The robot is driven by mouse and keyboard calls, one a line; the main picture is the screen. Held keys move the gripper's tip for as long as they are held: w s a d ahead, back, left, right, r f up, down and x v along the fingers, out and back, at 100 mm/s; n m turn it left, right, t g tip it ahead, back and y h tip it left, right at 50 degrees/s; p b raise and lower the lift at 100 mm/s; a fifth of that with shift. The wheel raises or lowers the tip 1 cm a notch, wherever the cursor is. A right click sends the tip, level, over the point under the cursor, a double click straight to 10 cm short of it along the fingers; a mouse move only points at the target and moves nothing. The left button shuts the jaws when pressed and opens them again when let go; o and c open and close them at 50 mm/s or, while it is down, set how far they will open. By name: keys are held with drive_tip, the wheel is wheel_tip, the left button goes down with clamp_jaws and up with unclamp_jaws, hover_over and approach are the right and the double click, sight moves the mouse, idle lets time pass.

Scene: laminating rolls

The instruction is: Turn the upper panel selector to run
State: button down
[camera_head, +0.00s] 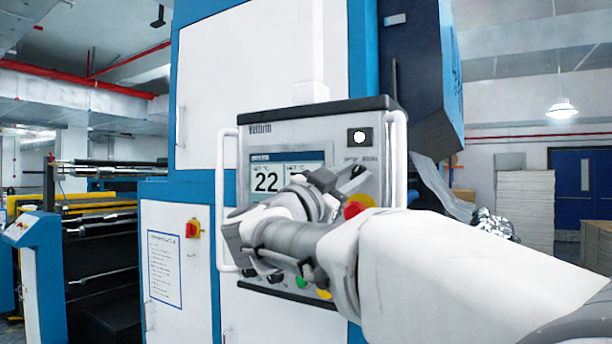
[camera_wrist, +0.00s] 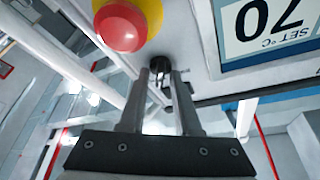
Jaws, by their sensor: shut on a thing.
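The control panel (camera_head: 290,132) stands in front of the blue and white machine, facing me. Its upper selector (camera_head: 358,171) is a small dark knob right of the screen, below small printed labels too blurred to read. My gripper (camera_head: 345,184) reaches it from the lower left in the head view. In the wrist view my gripper (camera_wrist: 161,82) has its two fingers closed around the dark selector knob (camera_wrist: 158,70). The fingers hide part of the knob, so I cannot tell which position it points to.
A red emergency stop (camera_head: 354,209) on a yellow base sits just below the selector; it also shows in the wrist view (camera_wrist: 120,26). The screen (camera_head: 266,181) is left. White handles (camera_head: 396,150) flank the panel. Lower buttons, including a green one (camera_head: 301,282), lie beneath my arm.

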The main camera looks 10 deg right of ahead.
drive_tip(key=c, duration=0.9)
unclamp_jaws()
drive_tip(key=shift+a, duration=0.1)
drive_tip(key=b+v, duration=0.2)
drive_tip(key=v, duration=1.5)
drive_tip(key=shift+s+f+b, duration=0.1)
drive_tip(key=shift+f+b, duration=0.05)
drive_tip(key=shift+b, duration=0.25)
